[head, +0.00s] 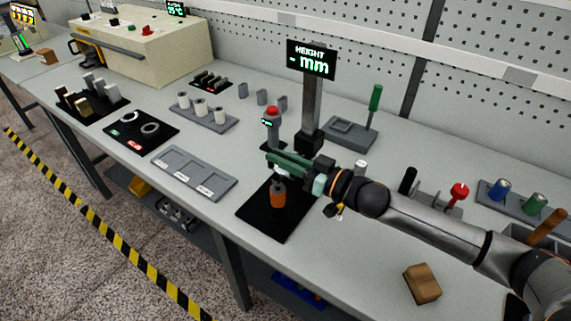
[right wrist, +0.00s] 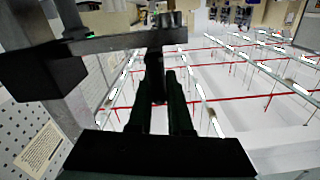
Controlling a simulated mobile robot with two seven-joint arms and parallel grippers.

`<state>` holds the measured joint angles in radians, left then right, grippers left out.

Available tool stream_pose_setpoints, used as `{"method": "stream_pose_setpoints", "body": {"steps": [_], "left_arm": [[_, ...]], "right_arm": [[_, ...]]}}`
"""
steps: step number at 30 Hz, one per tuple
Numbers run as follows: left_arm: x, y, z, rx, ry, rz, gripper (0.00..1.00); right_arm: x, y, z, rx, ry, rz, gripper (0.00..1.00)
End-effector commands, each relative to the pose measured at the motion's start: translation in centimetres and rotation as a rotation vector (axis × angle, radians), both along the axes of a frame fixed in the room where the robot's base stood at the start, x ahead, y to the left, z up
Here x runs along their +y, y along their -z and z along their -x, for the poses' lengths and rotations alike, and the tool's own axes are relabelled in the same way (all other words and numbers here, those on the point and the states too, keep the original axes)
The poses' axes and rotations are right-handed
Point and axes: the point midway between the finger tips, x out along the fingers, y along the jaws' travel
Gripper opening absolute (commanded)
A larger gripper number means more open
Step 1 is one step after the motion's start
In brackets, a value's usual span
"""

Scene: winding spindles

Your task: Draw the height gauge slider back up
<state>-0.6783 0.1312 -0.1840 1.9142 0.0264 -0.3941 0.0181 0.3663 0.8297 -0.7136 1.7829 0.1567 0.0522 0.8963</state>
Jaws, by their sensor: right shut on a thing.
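The height gauge stands near the middle of the bench in the head view, with a grey post (head: 311,100) under a display (head: 311,60) reading "HEIGHT - mm". Its slider (head: 309,143) is a black block low on the post; in the right wrist view the slider (right wrist: 40,70) carries a bar reaching right. My right gripper (head: 282,167) is shut on the slider's bar, and its dark fingers meet the bar in the right wrist view (right wrist: 165,50). An orange cylinder with a grey top (head: 278,197) stands below the gripper on a black mat (head: 258,222). My left gripper is not in view.
A small device with a red button (head: 272,112) stands left of the post. A grey base with a green-handled lever (head: 374,105) is behind right. An empty grey tray (head: 192,172) is left, and a wooden block (head: 422,284) is front right.

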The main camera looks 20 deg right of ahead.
Motion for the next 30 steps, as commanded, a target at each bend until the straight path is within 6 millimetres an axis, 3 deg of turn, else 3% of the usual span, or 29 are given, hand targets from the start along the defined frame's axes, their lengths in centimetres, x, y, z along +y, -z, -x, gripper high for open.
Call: {"method": "stream_pose_setpoints", "body": {"steps": [1, 16, 30], "left_arm": [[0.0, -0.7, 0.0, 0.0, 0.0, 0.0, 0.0], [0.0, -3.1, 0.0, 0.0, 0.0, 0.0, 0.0], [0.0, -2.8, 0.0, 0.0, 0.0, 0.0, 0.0]], "right_arm": [[0.0, -0.9, 0.0, -0.006, -0.001, -0.003, 0.0], [0.0, -4.0, -0.1, -0.009, -0.001, -0.004, 0.0], [-0.1, -6.6, -0.1, -0.011, -0.001, -0.002, 0.0]]}}
